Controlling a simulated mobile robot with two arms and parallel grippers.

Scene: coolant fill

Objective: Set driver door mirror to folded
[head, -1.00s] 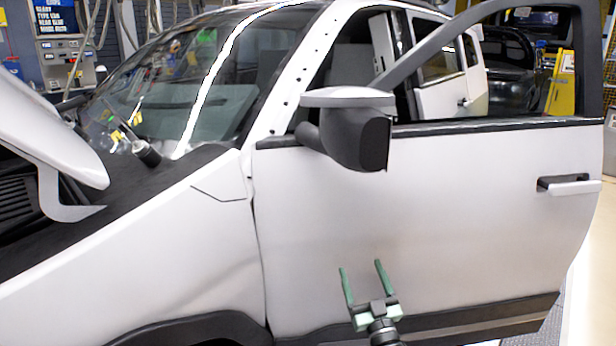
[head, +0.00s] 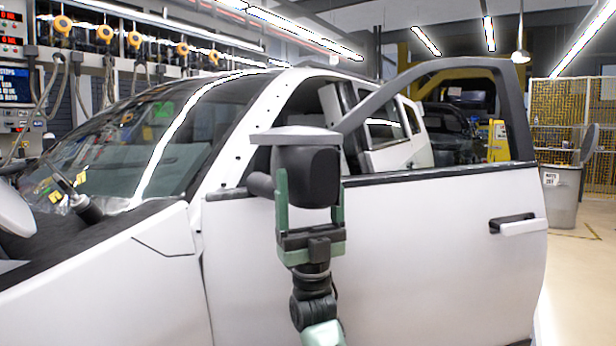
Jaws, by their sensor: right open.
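The driver door mirror (head: 311,168) has a dark housing with a pale grey top cap, and it sticks out from the front upper corner of the white driver door (head: 400,260). My right gripper (head: 309,190) is open and upright just below the mirror. Its two green fingers stand on either side of the mirror's lower housing as seen from here, left and right. I cannot tell whether the fingers touch it. The mirror's lower edge is partly behind the gripper. My left gripper is not in view.
The door stands open, with its window frame (head: 515,110) rising at the right and its handle (head: 518,225) below. A grey bin (head: 562,195) stands at the far right by open floor.

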